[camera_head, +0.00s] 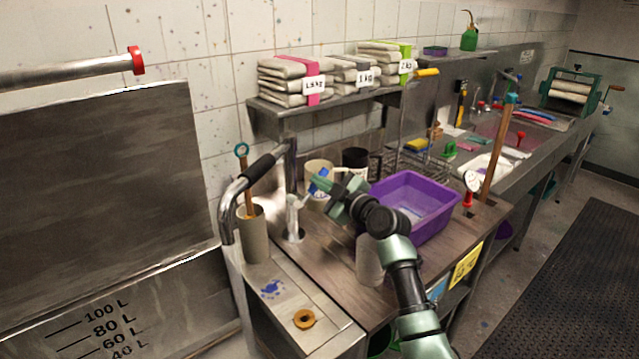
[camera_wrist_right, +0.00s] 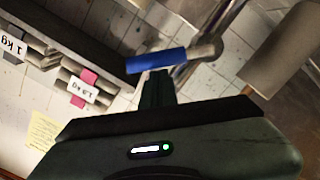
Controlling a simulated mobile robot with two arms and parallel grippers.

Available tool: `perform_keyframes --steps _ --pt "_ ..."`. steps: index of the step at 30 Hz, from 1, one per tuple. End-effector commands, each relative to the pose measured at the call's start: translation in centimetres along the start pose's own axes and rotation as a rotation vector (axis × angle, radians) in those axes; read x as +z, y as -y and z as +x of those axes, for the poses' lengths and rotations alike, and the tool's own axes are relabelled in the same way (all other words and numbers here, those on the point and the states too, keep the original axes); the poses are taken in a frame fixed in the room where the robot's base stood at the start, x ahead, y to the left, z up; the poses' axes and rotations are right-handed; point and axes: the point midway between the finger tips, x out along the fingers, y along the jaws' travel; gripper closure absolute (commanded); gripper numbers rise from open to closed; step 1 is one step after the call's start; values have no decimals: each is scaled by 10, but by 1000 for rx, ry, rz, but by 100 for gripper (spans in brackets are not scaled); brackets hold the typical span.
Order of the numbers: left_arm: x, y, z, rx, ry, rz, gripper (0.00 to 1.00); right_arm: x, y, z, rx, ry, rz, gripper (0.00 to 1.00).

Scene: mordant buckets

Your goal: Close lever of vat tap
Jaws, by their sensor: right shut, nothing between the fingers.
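The vat tap appears to be the metal post (camera_head: 293,220) on the counter, left of my right gripper. Its blue lever (camera_head: 320,181) sticks out towards the gripper in the head view. In the right wrist view the blue lever (camera_wrist_right: 156,61) lies just beyond my fingertips, with a rounded metal end on its right. My right gripper (camera_head: 318,193) is shut and empty, its fingertips close against the lever. I cannot tell if they touch. In the right wrist view the shut fingers (camera_wrist_right: 156,86) partly show. My left gripper is not in view.
A purple basin (camera_head: 430,200) stands right of my arm on the wooden counter. A curved pipe with a black sleeve (camera_head: 259,169) and a grey pot (camera_head: 255,240) stand left. Cups (camera_head: 318,170) stand behind. A shelf with folded bundles (camera_head: 283,82) hangs above.

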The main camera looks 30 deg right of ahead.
Motion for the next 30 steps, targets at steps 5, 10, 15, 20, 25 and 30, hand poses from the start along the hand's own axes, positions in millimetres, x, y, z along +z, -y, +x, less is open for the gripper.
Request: perform_keyframes --steps 5,10,15,20,25,30 --pt "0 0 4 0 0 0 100 3 -1 0 -1 1 32 100" --pt "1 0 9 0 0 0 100 8 -1 0 -3 1 77 100" --pt "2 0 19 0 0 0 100 16 -2 1 -8 2 170 100" --pt "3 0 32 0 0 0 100 28 -2 1 -15 3 303 100" --pt "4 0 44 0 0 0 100 38 -2 2 -23 3 451 100" --pt "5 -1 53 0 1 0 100 47 -1 2 -28 2 580 100"
